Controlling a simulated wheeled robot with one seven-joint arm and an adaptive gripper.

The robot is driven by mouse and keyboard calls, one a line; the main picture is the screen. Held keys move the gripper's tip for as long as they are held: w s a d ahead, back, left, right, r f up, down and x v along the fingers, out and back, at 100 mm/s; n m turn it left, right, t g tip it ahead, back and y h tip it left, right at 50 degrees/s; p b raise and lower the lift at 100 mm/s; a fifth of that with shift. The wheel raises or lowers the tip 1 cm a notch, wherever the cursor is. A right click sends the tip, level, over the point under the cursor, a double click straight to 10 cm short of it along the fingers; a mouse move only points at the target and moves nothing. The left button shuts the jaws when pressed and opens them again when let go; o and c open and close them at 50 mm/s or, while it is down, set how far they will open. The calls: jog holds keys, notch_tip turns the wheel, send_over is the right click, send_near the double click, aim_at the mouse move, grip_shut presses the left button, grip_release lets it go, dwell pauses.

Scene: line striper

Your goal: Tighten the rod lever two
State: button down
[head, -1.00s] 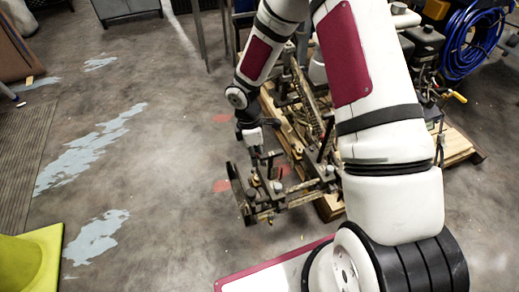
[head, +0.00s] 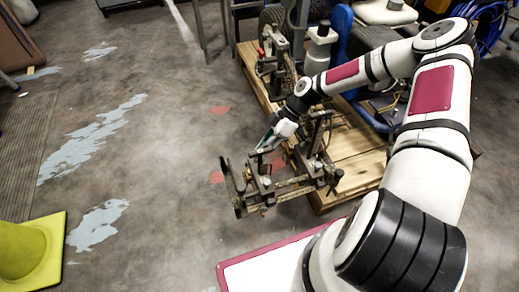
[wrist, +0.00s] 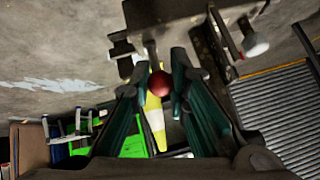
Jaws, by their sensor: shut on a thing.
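The line striper's dark metal frame (head: 290,187) sticks out over the floor in the head view, with brackets and rods on it. My gripper (head: 263,148) reaches down to this frame from the upper right. In the wrist view a round red knob (wrist: 159,84) sits between the fingertips of my gripper (wrist: 163,72), and the fingers are closed on it. I take it for the end of the rod lever; the rod itself is hidden. In the head view the knob is too small to tell. A grey metal part of the frame (wrist: 175,14) lies just beyond the fingertips.
The striper stands partly on a wooden pallet (head: 358,168). A yellow-green cone base (head: 45,262) is on the floor at lower left. The concrete floor (head: 165,190) left of the frame is clear. A ridged grey surface (wrist: 282,110) shows at right in the wrist view.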

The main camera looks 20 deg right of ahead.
jog(key=shift+d+f+y+b, duration=0.35)
jog(key=shift+y+b, duration=0.25)
jog(key=shift+y, duration=0.1)
jog(key=c, duration=1.5)
grip_release()
jog(key=shift+r, duration=0.1)
jog(key=v, duration=1.2)
